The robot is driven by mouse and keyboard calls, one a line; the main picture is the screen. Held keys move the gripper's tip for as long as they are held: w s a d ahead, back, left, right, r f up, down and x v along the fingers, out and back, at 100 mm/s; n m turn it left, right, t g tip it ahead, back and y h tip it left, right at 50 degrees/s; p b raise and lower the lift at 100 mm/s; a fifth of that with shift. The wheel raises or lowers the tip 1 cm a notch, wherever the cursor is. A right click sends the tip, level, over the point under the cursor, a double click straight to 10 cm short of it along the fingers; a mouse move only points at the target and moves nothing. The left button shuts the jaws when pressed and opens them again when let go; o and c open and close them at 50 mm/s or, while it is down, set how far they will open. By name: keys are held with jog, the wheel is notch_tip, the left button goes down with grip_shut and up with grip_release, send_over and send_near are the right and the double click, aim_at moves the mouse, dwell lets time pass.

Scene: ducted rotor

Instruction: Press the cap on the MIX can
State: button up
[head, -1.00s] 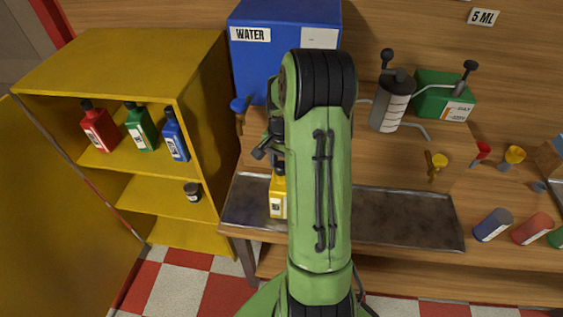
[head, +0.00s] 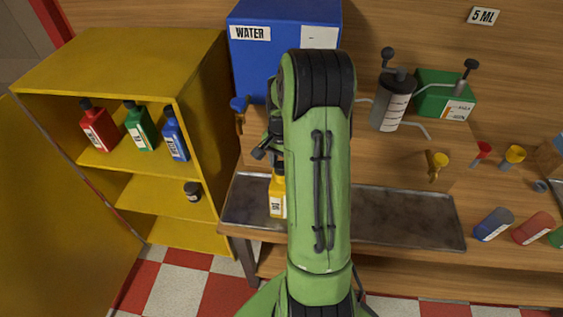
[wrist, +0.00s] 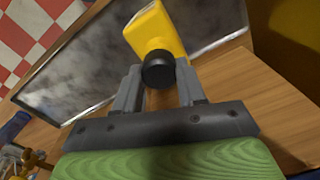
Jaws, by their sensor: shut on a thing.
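The yellow can (head: 277,206) stands on the metal tray, partly behind my arm. Its white label is too small to read for certain. In the wrist view the can (wrist: 158,28) has a round black cap (wrist: 158,70) at its near end. My gripper (wrist: 158,85) has a finger on each side of this cap and is shut on it. The cap is in line with the can's top and looks to touch it. I cannot tell whether it is fully seated. In the head view my arm hides most of the gripper.
The metal tray (head: 400,217) lies on the wooden bench. A blue WATER box (head: 260,65) stands behind. A yellow shelf (head: 130,62) at left holds red, green and blue bottles and a small dark jar (head: 192,191). Funnels and lying cans are at right.

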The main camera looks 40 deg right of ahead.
jog(key=o, duration=1.6)
jog(key=shift+c, duration=0.2)
jog(key=shift+r, duration=0.1)
jog(key=shift+r+p, duration=2.75)
jog(key=shift+r, duration=0.8)
jog(key=shift+f, duration=0.1)
grip_shut()
